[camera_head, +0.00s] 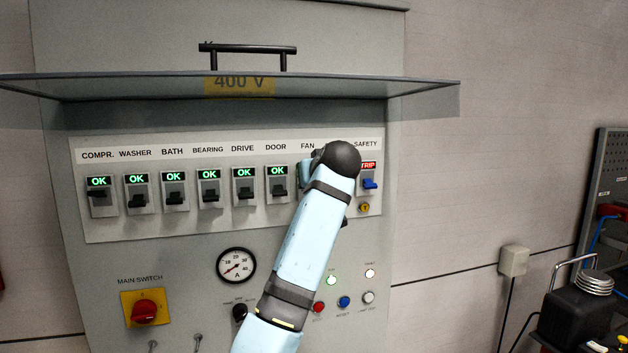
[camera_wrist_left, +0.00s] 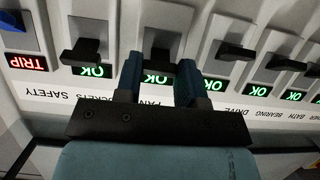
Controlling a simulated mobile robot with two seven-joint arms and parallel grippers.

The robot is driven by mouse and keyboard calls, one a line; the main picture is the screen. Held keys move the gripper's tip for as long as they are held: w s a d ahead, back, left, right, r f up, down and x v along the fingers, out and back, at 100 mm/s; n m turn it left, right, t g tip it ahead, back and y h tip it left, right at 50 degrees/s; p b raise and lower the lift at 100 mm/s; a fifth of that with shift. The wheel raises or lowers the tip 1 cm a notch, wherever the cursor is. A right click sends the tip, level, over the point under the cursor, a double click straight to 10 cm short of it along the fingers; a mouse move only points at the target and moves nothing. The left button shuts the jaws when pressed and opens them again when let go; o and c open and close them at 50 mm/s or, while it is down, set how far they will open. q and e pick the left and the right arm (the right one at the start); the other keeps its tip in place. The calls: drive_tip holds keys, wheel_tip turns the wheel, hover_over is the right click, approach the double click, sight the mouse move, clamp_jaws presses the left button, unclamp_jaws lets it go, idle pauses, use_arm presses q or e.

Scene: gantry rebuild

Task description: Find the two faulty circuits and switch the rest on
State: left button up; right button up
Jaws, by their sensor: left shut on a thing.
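A row of breaker switches sits on the grey panel (camera_head: 75,215). COMPR. (camera_head: 100,195), WASHER (camera_head: 138,195), BATH (camera_head: 174,193), BEARING (camera_head: 209,190), DRIVE (camera_head: 244,187) and DOOR (camera_head: 278,183) show green OK. The SAFETY switch (camera_head: 369,184) has a blue lever and shows red TRIP. My left arm hides most of FAN and SOCKETS in the head view. In the left wrist view, upside down, the SOCKETS switch (camera_wrist_left: 84,50) shows OK. My left gripper (camera_wrist_left: 163,70) is shut on the FAN switch lever (camera_wrist_left: 161,50), whose OK display is partly covered. My right gripper is out of view.
A hinged cover (camera_head: 330,90) with a black handle stands raised above the switches. Below are an ammeter (camera_head: 236,265), a red main switch (camera_head: 145,311) and small buttons and lamps. A black case (camera_head: 577,320) stands at the right.

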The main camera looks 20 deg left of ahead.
use_arm(q)
wheel_tip(320, 180, down, 4)
drive_tip(key=t+y+b, duration=0.2)
drive_tip(key=t+b, duration=0.1)
drive_tip(key=b, duration=0.5)
drive_tip(key=t+y+b, duration=0.2)
drive_tip(key=t+b, duration=0.1)
drive_tip(key=b, duration=0.4)
drive_tip(key=t+y+b, duration=0.2)
drive_tip(key=t+b, duration=0.1)
drive_tip(key=b, duration=0.5)
drive_tip(key=shift+w+a+f+b, duration=0.1)
drive_tip(key=shift+f+b, duration=0.15)
drive_tip(key=shift+b, duration=0.05)
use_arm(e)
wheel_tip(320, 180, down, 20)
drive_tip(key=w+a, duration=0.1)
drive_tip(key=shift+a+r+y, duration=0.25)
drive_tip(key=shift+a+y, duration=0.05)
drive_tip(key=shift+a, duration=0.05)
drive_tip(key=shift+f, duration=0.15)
use_arm(q)
drive_tip(key=shift+r, duration=0.1)
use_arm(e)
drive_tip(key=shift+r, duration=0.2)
use_arm(q)
drive_tip(key=o, duration=0.9)
drive_tip(key=shift+o, duration=0.2)
